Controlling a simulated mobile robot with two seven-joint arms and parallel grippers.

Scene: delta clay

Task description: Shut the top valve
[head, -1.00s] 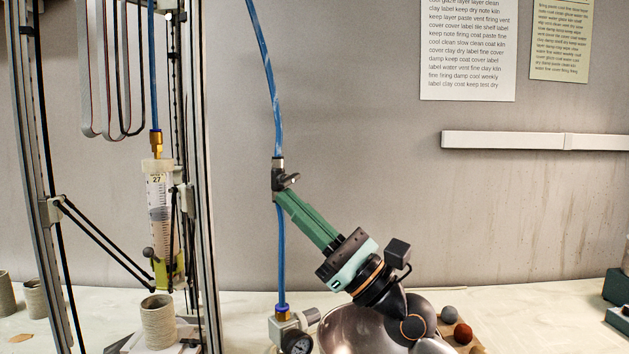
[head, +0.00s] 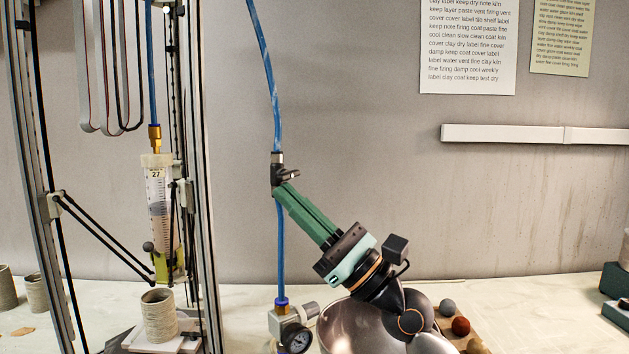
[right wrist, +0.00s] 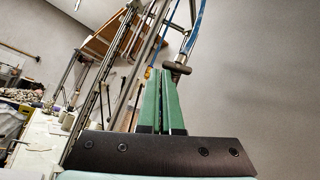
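The top valve (head: 277,168) is a small dark fitting in line on the hanging blue hose. Its dark handle (head: 291,174) sticks out to the right, across the hose line. The valve also shows in the right wrist view (right wrist: 178,67), just past the fingertips. My right gripper (head: 283,190) reaches up from the lower right with long green fingers. Its tips are just below the handle, very close to it; I cannot tell if they touch. In the right wrist view its fingers (right wrist: 163,75) lie together with only a thin slit and nothing seen between them. My left gripper is not in view.
A tall metal frame (head: 207,200) with a syringe (head: 158,205) and a clay cup (head: 159,315) stands left. Clay balls (head: 460,326) lie right of my arm.

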